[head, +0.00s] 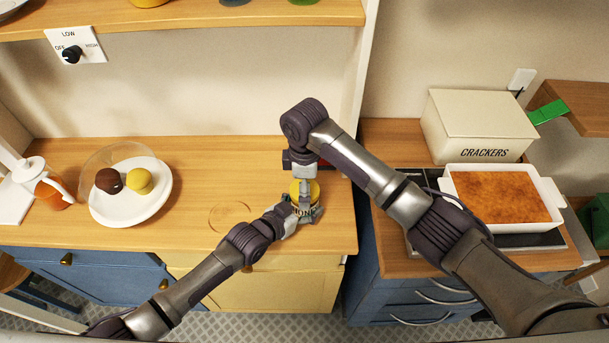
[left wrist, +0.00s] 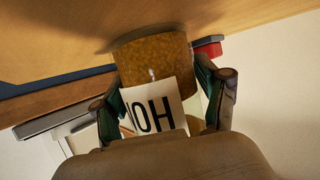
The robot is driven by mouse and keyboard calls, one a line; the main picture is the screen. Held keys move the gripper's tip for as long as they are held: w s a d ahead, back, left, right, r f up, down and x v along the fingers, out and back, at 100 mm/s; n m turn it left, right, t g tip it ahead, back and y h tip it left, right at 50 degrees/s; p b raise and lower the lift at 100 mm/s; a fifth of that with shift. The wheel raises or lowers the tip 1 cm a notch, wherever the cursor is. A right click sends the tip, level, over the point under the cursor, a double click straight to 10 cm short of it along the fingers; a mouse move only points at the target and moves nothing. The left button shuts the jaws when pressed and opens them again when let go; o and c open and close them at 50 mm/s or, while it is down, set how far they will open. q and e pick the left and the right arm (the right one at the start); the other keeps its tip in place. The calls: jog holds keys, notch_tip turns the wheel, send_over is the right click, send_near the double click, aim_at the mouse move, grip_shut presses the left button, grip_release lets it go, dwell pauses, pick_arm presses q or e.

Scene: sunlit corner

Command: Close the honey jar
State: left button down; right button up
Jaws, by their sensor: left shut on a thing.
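The honey jar is in my left gripper (head: 300,208) near the counter's right end. In the left wrist view its amber body (left wrist: 152,62) and white label with "HO" (left wrist: 155,108) sit between the two fingers of the left gripper (left wrist: 165,95), which is shut on it. A yellow lid (head: 314,190) shows at the jar's top in the head view. My right gripper (head: 303,190) points down at the lid from above. Its fingertips are small and partly hidden, so I cannot tell whether they grip the lid. Whether the lid sits fully on the jar is also unclear.
A ring mark (head: 231,216) lies on the wooden counter (head: 190,232). A crackers box (head: 475,125) and a white baking dish (head: 550,185) stand on the right.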

jog(key=shift+f, duration=0.4)
jog(key=shift+c, duration=0.2)
jog(key=c, duration=1.1)
jog(key=m, duration=0.4)
jog(key=shift+a, duration=0.1)
jog(key=shift+c, duration=0.3)
jog(key=m, duration=0.4)
jog(key=shift+m, duration=0.3)
jog(key=o, duration=1.3)
